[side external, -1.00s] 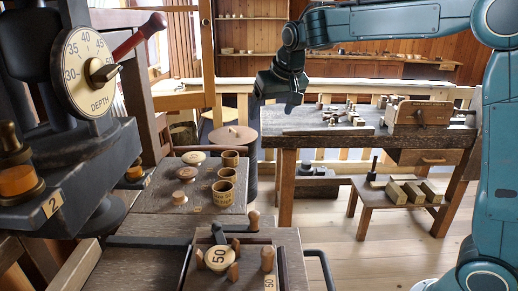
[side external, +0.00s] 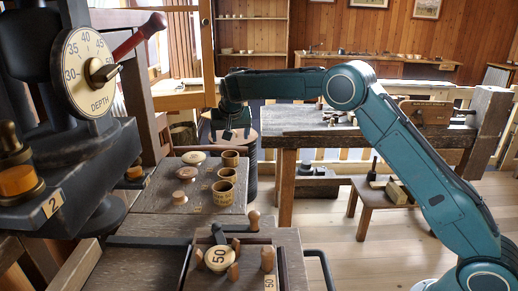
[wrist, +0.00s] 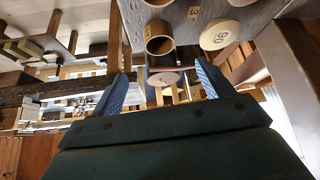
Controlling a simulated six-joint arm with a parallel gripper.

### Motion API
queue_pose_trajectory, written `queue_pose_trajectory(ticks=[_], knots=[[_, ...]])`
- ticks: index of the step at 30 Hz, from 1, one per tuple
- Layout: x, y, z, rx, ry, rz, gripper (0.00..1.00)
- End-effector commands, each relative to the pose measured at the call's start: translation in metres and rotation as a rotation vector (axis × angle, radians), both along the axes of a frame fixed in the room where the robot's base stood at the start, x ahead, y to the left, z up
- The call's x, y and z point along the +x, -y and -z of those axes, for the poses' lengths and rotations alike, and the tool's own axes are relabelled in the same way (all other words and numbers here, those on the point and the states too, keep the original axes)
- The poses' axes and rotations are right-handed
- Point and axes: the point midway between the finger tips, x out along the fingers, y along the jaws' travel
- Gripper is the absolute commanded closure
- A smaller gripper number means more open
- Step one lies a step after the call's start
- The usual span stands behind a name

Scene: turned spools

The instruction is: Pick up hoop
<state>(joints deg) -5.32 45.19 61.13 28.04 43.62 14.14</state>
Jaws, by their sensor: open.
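Three hollow wooden rings stand in a row along the right edge of a small dark table in the side view: a back one (side external: 230,158), a middle one (side external: 227,174) and a front one (side external: 222,194). I cannot tell which is the hoop. One hollow ring (wrist: 160,40) shows at the top of the wrist view, ahead of the fingers. My gripper (side external: 235,135) is beyond the table's far edge, near a round-topped drum. In the wrist view my gripper (wrist: 160,85) has its blue fingers wide apart with nothing held between them.
Beside the rings are a pale disc (side external: 194,157) and turned knobs (side external: 186,173). A disc marked 90 (wrist: 220,34) shows in the wrist view. A depth dial machine (side external: 90,70) stands at left. A workbench (side external: 300,120) is at back right.

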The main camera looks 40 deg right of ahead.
Motion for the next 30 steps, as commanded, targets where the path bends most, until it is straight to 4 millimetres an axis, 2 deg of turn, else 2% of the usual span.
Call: queue_pose_trajectory(ticks=[10, 24, 30], knots=[[0.004, 0.003, 0.008, 0.0, 0.0, 0.001, 0.21], [0.032, 0.021, 0.06, 0.0, 0.0, 0.0, 0.21], [0.038, 0.025, 0.072, 0.0, 0.0, 0.0, 0.21]])
